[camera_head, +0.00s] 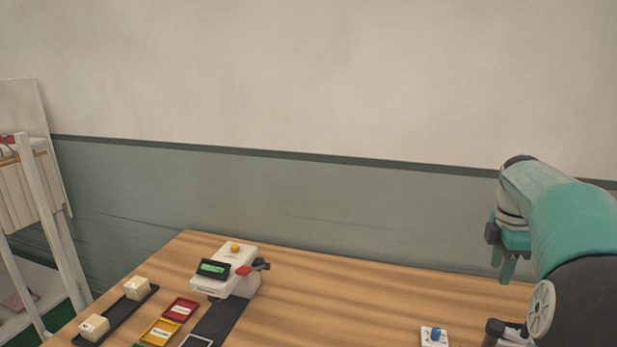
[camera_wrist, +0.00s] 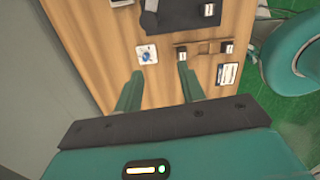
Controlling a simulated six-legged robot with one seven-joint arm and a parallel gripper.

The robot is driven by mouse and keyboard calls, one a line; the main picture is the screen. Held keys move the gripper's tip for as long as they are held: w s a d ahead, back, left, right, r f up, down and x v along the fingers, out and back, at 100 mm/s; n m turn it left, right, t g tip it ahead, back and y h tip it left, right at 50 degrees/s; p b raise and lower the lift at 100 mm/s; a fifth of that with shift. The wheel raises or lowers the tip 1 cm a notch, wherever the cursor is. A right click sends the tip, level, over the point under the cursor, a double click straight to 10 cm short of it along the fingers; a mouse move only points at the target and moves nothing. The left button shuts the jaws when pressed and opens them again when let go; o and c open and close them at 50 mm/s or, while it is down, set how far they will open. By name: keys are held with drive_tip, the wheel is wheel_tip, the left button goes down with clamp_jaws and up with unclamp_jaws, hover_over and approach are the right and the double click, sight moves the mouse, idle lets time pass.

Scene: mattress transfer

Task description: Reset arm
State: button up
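My arm (camera_head: 575,215) comes in from the right of the head view, bent, with its end hanging down over the right side of the wooden table (camera_head: 330,290). My gripper (camera_head: 507,268) is in the air above the table, with its fingers pointing down. In the wrist view my gripper (camera_wrist: 158,82) shows two green fingers set apart, with bare table seen between them and nothing held. The fingers touch nothing that I can see.
A small white plate with a blue knob (camera_head: 434,337) sits front right.

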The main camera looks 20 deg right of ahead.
drive_tip(key=s+a+r+m+t+h, duration=0.15)
drive_tip(key=a+m, duration=0.35)
drive_tip(key=a, duration=1.8)
drive_tip(key=s+a+f+m+t+y, duration=0.1)
drive_tip(key=s+a+m, duration=0.3)
drive_tip(key=a, duration=0.4)
drive_tip(key=s+a+f+m+t+y, duration=0.1)
drive_tip(key=s+a+f+m+t, duration=0.2)
drive_tip(key=s+a, duration=0.4)
drive_tip(key=shift+a+f+m, duration=0.4)
drive_tip(key=shift+a+f, duration=0.1)
drive_tip(key=shift+f, duration=0.3)
